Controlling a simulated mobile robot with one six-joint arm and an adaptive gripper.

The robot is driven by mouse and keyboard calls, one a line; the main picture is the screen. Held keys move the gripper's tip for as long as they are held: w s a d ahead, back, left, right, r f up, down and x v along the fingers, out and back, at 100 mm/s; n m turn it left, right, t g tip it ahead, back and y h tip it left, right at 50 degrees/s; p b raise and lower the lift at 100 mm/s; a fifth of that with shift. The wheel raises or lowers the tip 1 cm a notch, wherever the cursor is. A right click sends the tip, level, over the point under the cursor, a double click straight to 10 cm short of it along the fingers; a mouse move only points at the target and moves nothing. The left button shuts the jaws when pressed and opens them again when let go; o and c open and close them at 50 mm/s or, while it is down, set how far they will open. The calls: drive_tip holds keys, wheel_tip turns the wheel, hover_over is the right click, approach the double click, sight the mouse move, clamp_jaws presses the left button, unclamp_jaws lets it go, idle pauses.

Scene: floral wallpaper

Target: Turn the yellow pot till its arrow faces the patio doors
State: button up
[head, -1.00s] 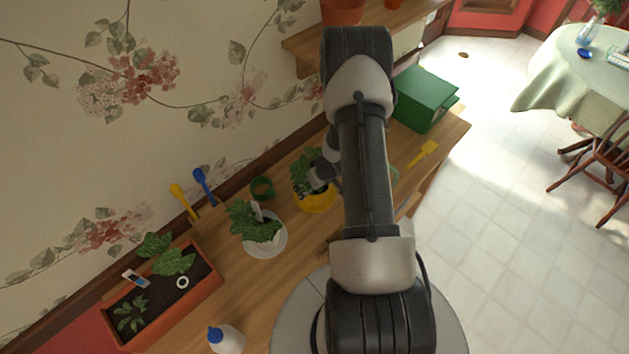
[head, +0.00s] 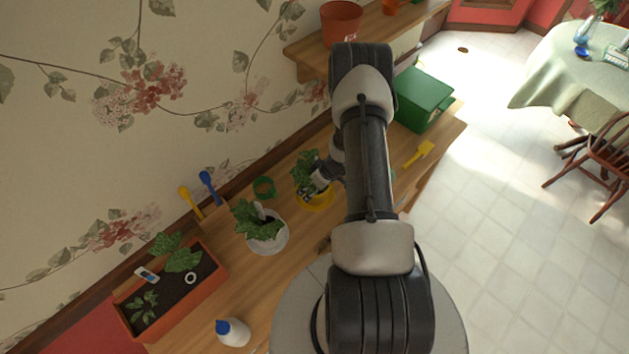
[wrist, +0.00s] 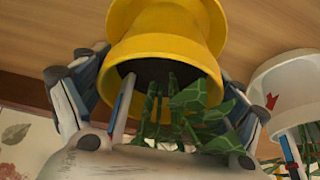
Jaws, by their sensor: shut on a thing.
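The yellow pot (head: 318,204) stands on the wooden bench with a leafy green plant (head: 304,172) in it. In the wrist view the yellow pot (wrist: 165,48) appears upside down, with its rim and stems close to the camera. My gripper (head: 322,184) is at the pot, with one finger on each side of its rim, shut on it. In the wrist view my gripper (wrist: 165,80) spans the pot. No arrow shows on the visible side of the yellow pot. I cannot pick out the patio doors in either view.
A white pot (head: 272,240) stands close beside the yellow one; its red arrow (wrist: 272,101) shows in the wrist view.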

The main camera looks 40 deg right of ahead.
drive_tip(key=shift+r+n+y+p, duration=0.15)
drive_tip(key=shift+n+y+p, duration=0.15)
drive_tip(key=shift+n+p, duration=0.45)
drive_tip(key=shift+n+p, duration=0.45)
drive_tip(key=shift+p, duration=0.15)
drive_tip(key=shift+y, duration=0.3)
drive_tip(key=shift+n+p, duration=0.3)
drive_tip(key=shift+n, duration=0.6)
drive_tip(key=shift+y, duration=0.3)
drive_tip(key=shift+n+g, duration=0.4)
drive_tip(key=shift+n, duration=0.3)
drive_tip(key=shift+n+y+b, duration=0.35)
drive_tip(key=shift+n+y, duration=0.15)
drive_tip(key=shift+n, duration=0.5)
